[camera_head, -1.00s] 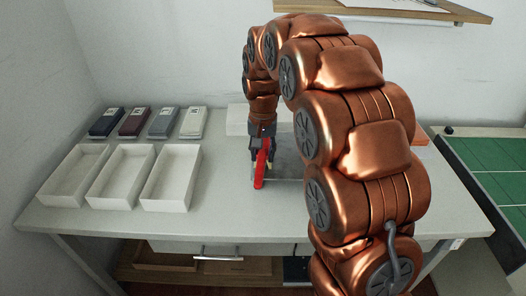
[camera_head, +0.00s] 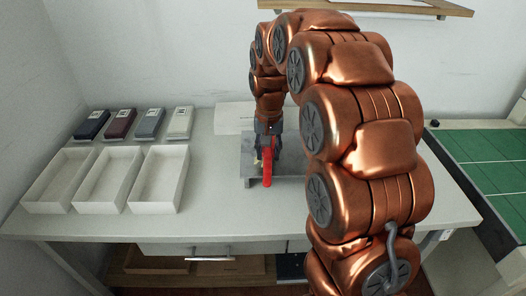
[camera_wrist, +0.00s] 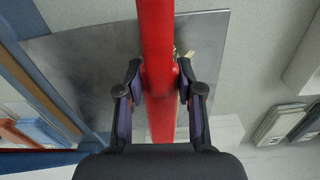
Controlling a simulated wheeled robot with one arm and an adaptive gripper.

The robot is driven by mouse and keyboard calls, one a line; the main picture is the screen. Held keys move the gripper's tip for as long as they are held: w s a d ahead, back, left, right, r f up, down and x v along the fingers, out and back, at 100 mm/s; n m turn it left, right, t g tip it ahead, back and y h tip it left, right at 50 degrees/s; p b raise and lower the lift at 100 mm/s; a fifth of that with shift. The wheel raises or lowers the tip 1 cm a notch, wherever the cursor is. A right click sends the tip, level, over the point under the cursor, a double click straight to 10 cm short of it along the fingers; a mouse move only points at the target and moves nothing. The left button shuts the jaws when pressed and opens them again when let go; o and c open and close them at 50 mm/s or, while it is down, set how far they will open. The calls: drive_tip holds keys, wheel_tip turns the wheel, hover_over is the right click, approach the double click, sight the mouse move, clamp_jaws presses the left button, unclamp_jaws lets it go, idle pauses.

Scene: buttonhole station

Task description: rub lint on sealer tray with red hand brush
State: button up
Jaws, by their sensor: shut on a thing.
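My gripper (camera_head: 267,150) is shut on the red hand brush (camera_head: 267,170). In the wrist view the red brush (camera_wrist: 156,60) runs lengthwise between the two fingers. The sealer tray (camera_head: 247,160) is a grey metal plate on the table, beneath and around the brush; it also shows in the wrist view (camera_wrist: 90,70). A small patch of pale yellowish lint (camera_wrist: 189,54) shows just right of the brush in the wrist view. Most of the lint and the brush's underside are hidden, and I cannot tell whether the brush touches the tray.
Three white open boxes (camera_head: 157,207) stand at the left of the table (camera_head: 220,215). Several small dark and pale packs (camera_head: 150,124) lie behind them. A white block (camera_head: 232,117) is behind the tray. A green mat (camera_head: 490,150) lies at the right. The front table strip is clear.

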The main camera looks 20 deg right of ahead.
drive_tip(key=shift+s+d+b, duration=0.25)
drive_tip(key=shift+s+d, duration=0.45)
drive_tip(key=shift+d, duration=0.9)
drive_tip(key=shift+s+d+b, duration=0.2)
drive_tip(key=shift+s+d, duration=0.45)
drive_tip(key=shift+d, duration=1)
drive_tip(key=shift+s+d+b, duration=0.25)
drive_tip(key=shift+s+d, duration=0.45)
drive_tip(key=shift+d, duration=0.9)
drive_tip(key=shift+r+p, duration=0.8)
drive_tip(key=shift+r, duration=2.15)
drive_tip(key=shift+r+p, duration=0.45)
drive_tip(key=shift+r, duration=1.05)
